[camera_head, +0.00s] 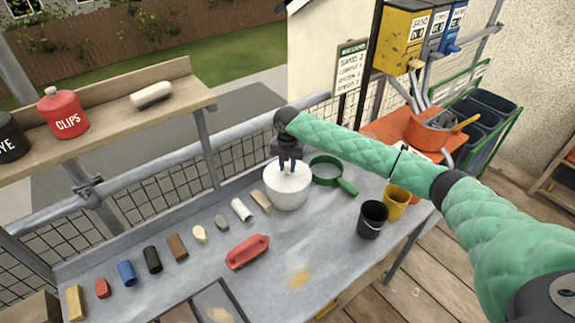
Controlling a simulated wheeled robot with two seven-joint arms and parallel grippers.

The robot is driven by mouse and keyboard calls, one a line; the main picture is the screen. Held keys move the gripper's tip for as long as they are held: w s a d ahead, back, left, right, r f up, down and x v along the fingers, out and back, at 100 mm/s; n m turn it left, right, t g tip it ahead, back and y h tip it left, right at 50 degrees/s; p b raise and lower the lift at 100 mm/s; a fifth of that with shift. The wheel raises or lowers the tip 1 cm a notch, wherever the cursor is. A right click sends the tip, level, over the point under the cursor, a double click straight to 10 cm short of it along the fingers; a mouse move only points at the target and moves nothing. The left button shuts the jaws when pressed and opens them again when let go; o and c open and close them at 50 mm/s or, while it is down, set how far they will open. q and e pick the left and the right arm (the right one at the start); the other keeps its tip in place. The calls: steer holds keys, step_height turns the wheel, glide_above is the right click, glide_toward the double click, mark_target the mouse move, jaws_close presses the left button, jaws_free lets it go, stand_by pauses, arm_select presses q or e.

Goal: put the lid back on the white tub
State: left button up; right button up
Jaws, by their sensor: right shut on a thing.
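The white tub (287,199) stands on the grey bench near its back edge, in the middle of the view. My right gripper (288,170) points down over the tub, its dark fingers at the white top. It is shut on what looks like the white lid (302,178), at the tub's mouth. Lid and tub are the same white, so I cannot tell whether the lid is fully seated or slightly raised. My left gripper is not in view.
A green sieve (326,171) lies close right of the tub. Black (372,220) and yellow (397,202) cups stand further right. A shelf (120,98) is at upper left.

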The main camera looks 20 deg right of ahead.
steer(key=o, duration=1.5)
steer(key=shift+o, duration=0.2)
steer(key=shift+r+p, duration=2.6)
steer(key=shift+r, duration=0.95)
jaws_close()
steer(key=shift+f+b, duration=0.95)
steer(key=shift+f, duration=1.9)
